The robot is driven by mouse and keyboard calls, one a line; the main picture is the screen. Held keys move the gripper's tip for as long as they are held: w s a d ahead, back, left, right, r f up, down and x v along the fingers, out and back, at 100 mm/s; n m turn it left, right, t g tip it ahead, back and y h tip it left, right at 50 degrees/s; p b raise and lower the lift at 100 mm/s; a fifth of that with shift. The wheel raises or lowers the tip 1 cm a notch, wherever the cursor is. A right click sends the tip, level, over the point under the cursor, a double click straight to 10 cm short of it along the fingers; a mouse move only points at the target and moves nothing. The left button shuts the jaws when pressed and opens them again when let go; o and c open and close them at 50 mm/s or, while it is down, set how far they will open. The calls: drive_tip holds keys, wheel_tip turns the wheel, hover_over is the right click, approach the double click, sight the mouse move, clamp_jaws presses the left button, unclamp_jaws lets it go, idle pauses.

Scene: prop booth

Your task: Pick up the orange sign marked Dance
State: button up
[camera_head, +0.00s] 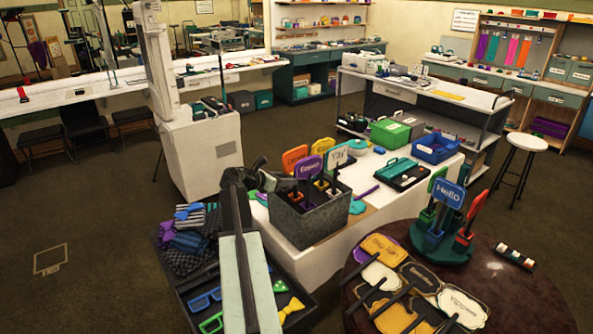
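An orange sign (294,158) stands upright at the back left of a grey divided bin (305,222). Its lettering is too small to read for certain. My arm reaches up from the bottom of the view. My dark gripper (254,178) is left of the bin, apart from the orange sign in the picture. Its fingers are too dark and small to tell their opening.
The bin stands on a white table (280,254). A black tray (300,316) with ties and glasses lies in front. A round brown table (520,300) at the right holds flat signs and a green stand (442,246) with upright signs. Open floor lies at the left.

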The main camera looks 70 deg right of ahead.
drive_tip(key=b+x, duration=0.1)
drive_tip(key=x, duration=0.1)
drive_tip(key=b+x, duration=0.1)
drive_tip(key=x, duration=0.1)
drive_tip(key=shift+s+d+f, duration=0.2)
drive_tip(key=shift+s+f, duration=0.05)
drive_tip(key=shift+f, duration=0.15)
clamp_jaws()
drive_tip(key=shift+r, duration=0.1)
